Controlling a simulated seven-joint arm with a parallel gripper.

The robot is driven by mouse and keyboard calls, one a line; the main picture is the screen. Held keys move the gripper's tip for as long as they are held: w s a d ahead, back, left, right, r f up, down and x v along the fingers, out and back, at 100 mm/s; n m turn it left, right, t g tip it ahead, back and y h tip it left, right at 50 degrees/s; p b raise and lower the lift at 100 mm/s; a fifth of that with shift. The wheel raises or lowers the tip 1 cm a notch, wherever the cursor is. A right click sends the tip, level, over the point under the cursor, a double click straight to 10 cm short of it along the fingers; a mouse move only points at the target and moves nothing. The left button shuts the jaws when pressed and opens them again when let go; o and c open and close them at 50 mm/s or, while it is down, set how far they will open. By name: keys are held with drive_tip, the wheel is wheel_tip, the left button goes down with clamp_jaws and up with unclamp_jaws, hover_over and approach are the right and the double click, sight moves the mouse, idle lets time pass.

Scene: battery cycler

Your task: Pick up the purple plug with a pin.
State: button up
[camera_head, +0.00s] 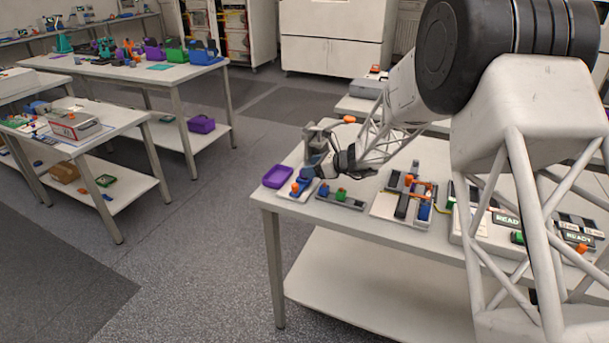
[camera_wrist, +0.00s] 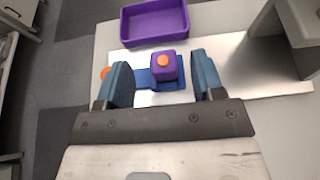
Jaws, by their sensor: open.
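The purple plug (camera_wrist: 158,75) is a small block with a round orange pin (camera_wrist: 163,60) on its top face, in the wrist view. It sits on a blue holder (camera_wrist: 142,78) on a light board. My gripper (camera_wrist: 160,63) is open, with one blue finger left of the plug and one right of it. Gaps show between the plug and both fingers. In the head view my gripper (camera_head: 312,170) is low over the left end of the near table, and the plug is hard to make out there.
An empty purple tray (camera_wrist: 155,22) lies just beyond the plug; it also shows in the head view (camera_head: 277,177). A grey stand (camera_wrist: 288,30) rises at right. An orange piece (camera_wrist: 105,72) is partly behind the left finger. A block with a green part (camera_head: 341,195) lies right of my gripper.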

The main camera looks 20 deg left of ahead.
drive_tip(key=shift+a, duration=0.15)
drive_tip(key=shift+f+x, duration=0.1)
drive_tip(key=shift+x, duration=1.15)
drive_tip(key=shift+f+x, duration=0.15)
drive_tip(key=shift+x, duration=1.1)
drive_tip(key=shift+w, duration=0.1)
drive_tip(key=shift+c, duration=0.4)
drive_tip(key=shift+r, duration=0.1)
drive_tip(key=c, duration=0.9)
